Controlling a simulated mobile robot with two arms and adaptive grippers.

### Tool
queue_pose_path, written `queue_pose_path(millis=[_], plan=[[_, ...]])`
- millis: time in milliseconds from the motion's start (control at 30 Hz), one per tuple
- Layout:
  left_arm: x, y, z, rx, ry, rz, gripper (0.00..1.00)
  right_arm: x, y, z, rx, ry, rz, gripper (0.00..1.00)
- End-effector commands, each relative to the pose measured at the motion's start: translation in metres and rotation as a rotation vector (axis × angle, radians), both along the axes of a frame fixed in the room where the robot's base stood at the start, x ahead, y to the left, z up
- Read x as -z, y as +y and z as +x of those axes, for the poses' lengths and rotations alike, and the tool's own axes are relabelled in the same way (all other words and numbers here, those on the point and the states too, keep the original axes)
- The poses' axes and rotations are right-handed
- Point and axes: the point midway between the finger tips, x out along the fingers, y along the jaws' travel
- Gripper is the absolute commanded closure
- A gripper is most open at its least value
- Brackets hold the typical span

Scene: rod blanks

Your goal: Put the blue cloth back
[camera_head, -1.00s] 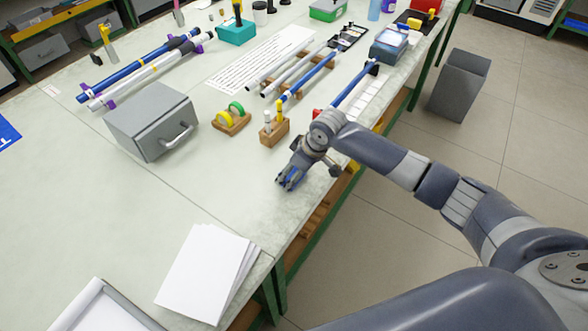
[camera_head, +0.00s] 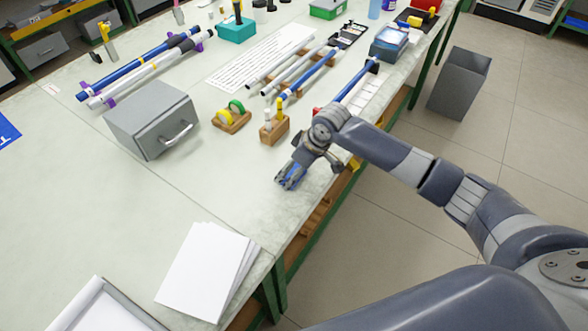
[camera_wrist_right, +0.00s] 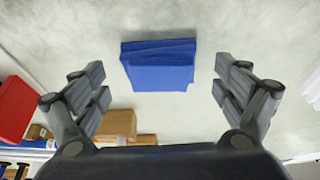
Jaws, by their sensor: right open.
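The blue cloth (camera_wrist_right: 158,67) lies folded in a flat, layered rectangle on the pale worktop in the right wrist view. My right gripper (camera_wrist_right: 160,82) is open, with one finger on each side of the cloth and clear gaps between. In the head view my right gripper (camera_head: 290,178) points down near the table's front edge, and a little blue shows between its fingers, mostly hidden by them. I cannot tell how high the fingertips are above the table. My left gripper is not in view.
A grey box with a handle (camera_head: 152,120) and wooden holders with tape rolls (camera_head: 231,119) and pens (camera_head: 273,128) stand beyond the gripper. Rods lie farther back. White sheets (camera_head: 205,270) lie nearer.

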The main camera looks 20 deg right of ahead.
Motion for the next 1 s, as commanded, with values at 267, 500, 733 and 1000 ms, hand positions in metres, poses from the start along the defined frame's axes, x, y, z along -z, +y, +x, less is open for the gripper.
queue_pose_path(millis=[267, 500, 733, 1000], plan=[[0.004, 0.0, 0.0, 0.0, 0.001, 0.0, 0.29, -0.053, -0.014, -0.016, 0.0, -0.005, 0.0, 0.09], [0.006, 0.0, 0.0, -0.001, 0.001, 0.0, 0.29, -0.09, -0.022, -0.028, 0.0, -0.002, 0.002, 0.09], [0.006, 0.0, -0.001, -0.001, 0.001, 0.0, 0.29, -0.1, -0.025, -0.032, 0.0, -0.001, 0.001, 0.09], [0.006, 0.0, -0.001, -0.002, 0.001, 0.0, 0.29, -0.1, -0.025, -0.032, 0.001, -0.001, 0.001, 0.09]])
